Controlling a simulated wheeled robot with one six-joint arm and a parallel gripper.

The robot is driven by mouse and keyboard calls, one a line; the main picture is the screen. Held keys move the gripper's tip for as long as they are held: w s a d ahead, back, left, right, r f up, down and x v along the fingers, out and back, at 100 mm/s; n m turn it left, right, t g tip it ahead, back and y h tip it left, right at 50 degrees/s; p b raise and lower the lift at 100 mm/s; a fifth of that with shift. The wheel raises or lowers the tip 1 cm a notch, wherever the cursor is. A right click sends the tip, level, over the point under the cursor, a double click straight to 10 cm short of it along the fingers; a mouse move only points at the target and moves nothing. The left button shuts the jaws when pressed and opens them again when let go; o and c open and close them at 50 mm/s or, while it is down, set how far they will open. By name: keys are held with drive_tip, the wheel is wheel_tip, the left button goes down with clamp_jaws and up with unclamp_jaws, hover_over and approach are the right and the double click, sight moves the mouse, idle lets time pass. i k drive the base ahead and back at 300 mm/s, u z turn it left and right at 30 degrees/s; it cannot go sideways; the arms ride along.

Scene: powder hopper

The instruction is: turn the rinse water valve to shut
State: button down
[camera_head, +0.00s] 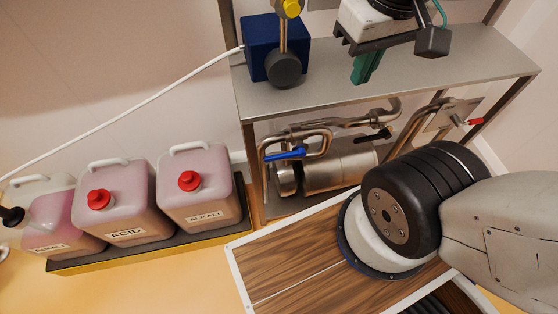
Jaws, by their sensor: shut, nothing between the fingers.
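Three lever handles show on the steel pipework under the grey shelf. A blue lever (285,154) lies nearly level at the left, in front of a bent pipe. A black lever (373,135) is at the middle, and a red-tipped lever (470,122) sits by a small plate at the right. No readable label tells which is the rinse water valve. My gripper (366,68), with green fingers, is at the top of the view. It is shut and empty, appears above the levers in the picture, and touches none of them.
A blue box (275,50) with a yellow knob and dark ball stands on the shelf (320,95). Several pink jugs with red caps, including one marked ACID (128,205), stand in a tray at the left. My arm's thick black joint fills the lower right.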

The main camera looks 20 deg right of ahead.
sight(301, 152)
drive_tip(key=u, duration=2.7)
drive_tip(key=k, duration=0.95)
drive_tip(key=z, duration=1.85)
